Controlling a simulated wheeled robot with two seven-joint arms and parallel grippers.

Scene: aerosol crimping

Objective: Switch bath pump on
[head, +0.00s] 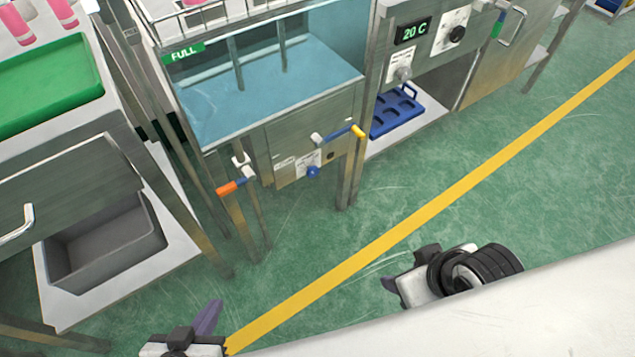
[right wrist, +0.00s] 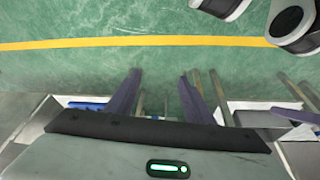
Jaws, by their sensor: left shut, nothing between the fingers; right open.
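The water bath (head: 270,95) is a steel tank with a blue window and a green FULL sign. Below it, a small panel (head: 298,165) carries a label and a blue knob (head: 313,171). On the cabinet at right are a grey knob (head: 404,73) under a label and a black dial (head: 457,36). I cannot tell which is the pump switch. My left gripper (head: 208,318) is shut and empty, low at the bottom, well away from the bath. My right gripper (head: 389,284) is open and empty over the floor; its spread purple fingers show in the right wrist view (right wrist: 162,98).
An orange-handled valve (head: 228,187) and a yellow-ended lever (head: 357,131) stick out from the bath front. A 20 C display (head: 412,31) and a blue rack (head: 395,115) are at right. A grey bin (head: 105,245) stands at left. Green floor is clear in front.

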